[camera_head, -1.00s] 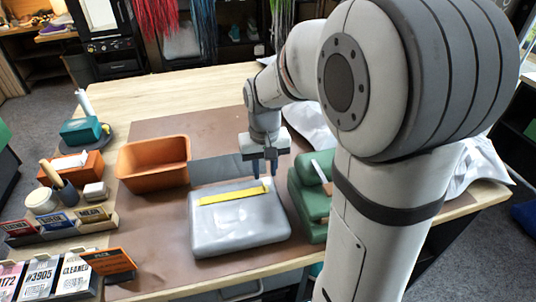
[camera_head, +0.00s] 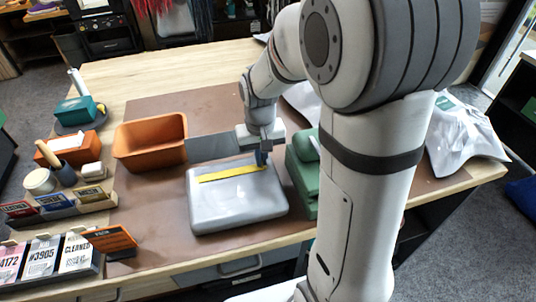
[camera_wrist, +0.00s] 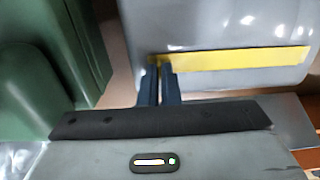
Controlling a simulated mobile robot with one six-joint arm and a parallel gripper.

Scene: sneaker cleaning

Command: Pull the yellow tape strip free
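The yellow tape strip (camera_head: 228,174) lies across the back part of a grey, plastic-wrapped package (camera_head: 240,208) on the brown mat. My gripper (camera_head: 261,160) points down at the right end of the strip. In the wrist view, its two dark blue fingers (camera_wrist: 159,66) are close together with the strip's end between them, so they look shut on it. The rest of the strip (camera_wrist: 235,60) lies flat along the package (camera_wrist: 215,25). The exact contact at the fingertips is small and partly hidden.
An orange bin (camera_head: 150,143) stands left of the package. A green object (camera_head: 303,165) stands close on its right, partly behind my arm. Card holders (camera_head: 60,210) and an orange sign (camera_head: 110,240) are at the left. The brown mat (camera_head: 150,215) has free room.

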